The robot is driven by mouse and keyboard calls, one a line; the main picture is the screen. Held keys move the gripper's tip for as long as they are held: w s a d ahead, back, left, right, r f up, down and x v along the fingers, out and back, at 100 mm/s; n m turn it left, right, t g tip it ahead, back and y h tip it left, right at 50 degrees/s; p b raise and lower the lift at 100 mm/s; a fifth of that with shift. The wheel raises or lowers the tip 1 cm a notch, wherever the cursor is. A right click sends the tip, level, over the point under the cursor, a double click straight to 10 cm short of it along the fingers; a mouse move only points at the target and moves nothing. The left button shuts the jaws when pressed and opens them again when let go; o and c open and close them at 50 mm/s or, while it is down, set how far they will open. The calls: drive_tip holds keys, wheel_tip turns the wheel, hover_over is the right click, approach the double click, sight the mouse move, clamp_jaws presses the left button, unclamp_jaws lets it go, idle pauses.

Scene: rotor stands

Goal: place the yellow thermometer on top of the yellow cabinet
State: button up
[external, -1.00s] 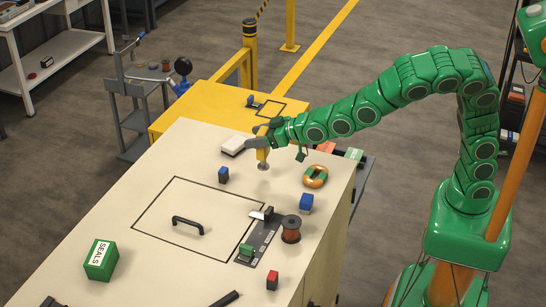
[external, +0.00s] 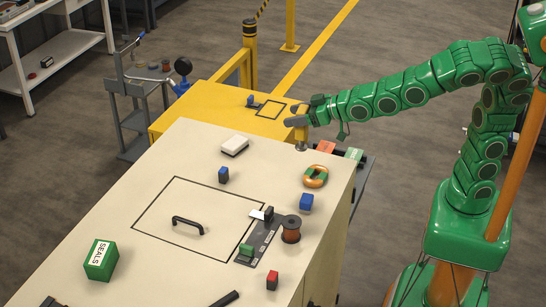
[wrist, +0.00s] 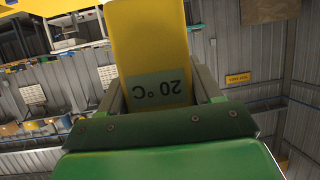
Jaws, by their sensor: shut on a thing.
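The yellow thermometer (external: 301,133) is in my gripper (external: 299,121), which is shut on it. It hangs upright with its round grey end down, near the right edge of the cream cabinet's top. In the wrist view the thermometer (wrist: 150,45) fills the space between the fingers, and its label reads "20 °C" upside down. The yellow cabinet (external: 195,108) stands behind the cream one, to the left of my gripper. A black outlined square (external: 270,109) is marked on its top, with a small blue and dark item (external: 252,101) beside it.
The cream cabinet (external: 150,165) carries a white box (external: 235,146), blue blocks (external: 306,202), an orange ring (external: 316,176), a copper spool (external: 291,230) and a green SEALS box (external: 101,260). A yellow post (external: 250,50) rises behind the yellow cabinet.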

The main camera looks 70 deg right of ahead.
drive_tip(key=shift+d+v, duration=0.2)
drive_tip(key=shift+v, duration=0.75)
